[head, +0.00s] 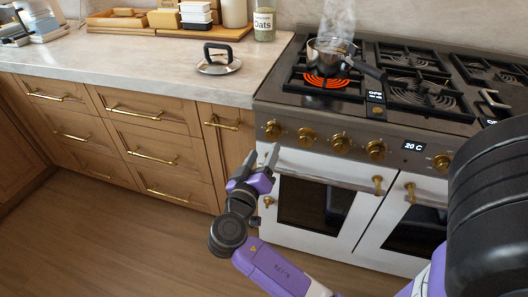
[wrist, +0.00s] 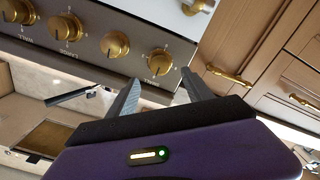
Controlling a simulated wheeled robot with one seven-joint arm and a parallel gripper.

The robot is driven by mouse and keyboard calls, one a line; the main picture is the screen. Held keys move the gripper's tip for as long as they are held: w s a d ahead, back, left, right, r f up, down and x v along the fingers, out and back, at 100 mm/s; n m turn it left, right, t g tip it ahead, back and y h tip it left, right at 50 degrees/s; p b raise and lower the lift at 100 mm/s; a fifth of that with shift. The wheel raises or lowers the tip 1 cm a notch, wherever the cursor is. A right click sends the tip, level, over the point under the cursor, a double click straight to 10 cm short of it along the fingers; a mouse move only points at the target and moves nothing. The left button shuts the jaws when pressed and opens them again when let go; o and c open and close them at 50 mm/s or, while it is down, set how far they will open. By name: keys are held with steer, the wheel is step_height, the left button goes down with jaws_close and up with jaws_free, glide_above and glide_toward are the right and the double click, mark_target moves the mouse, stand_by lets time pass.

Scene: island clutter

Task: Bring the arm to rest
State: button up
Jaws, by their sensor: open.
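My gripper (head: 266,158) is open and empty, in front of the stove's left front edge, below the knobs. In the wrist view its two grey fingers (wrist: 158,92) are apart with nothing between them. The purple arm reaches up from the bottom of the head view. The stove (head: 345,118) has brass knobs and a white front, and its knobs also show in the wrist view (wrist: 115,43). A steaming pot (head: 327,55) stands on the burner that glows orange.
A lid with a black handle (head: 218,66) lies on the pale countertop (head: 120,62). A jar labelled Oats (head: 264,24), white containers (head: 196,14) and a wooden tray (head: 117,20) stand at the back. Wooden drawers (head: 140,130) line the left. The floor (head: 110,230) there is clear.

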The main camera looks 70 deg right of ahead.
stand_by(0.4)
steer(key=w+a+f+n+t+y, duration=0.2)
steer(key=w+a+n+t+y, duration=0.2)
steer(key=w+a+n+t, duration=0.25)
steer(key=a+n+t+y+p, duration=0.3)
steer(key=a+n+t+y, duration=0.35)
steer(key=a, duration=0.65)
steer(key=s+a+r+m+y+p, duration=0.1)
steer(key=s+a+r+y+p, duration=0.2)
steer(key=s, duration=0.8)
steer(key=s+a+r+m+y+p, duration=0.1)
steer(key=s+a+r+y+p, duration=0.2)
steer(key=s+a+r, duration=0.4)
steer(key=shift+s+a+m+y, duration=0.4)
steer(key=shift+s+a+y, duration=0.35)
steer(key=shift+s, duration=1.7)
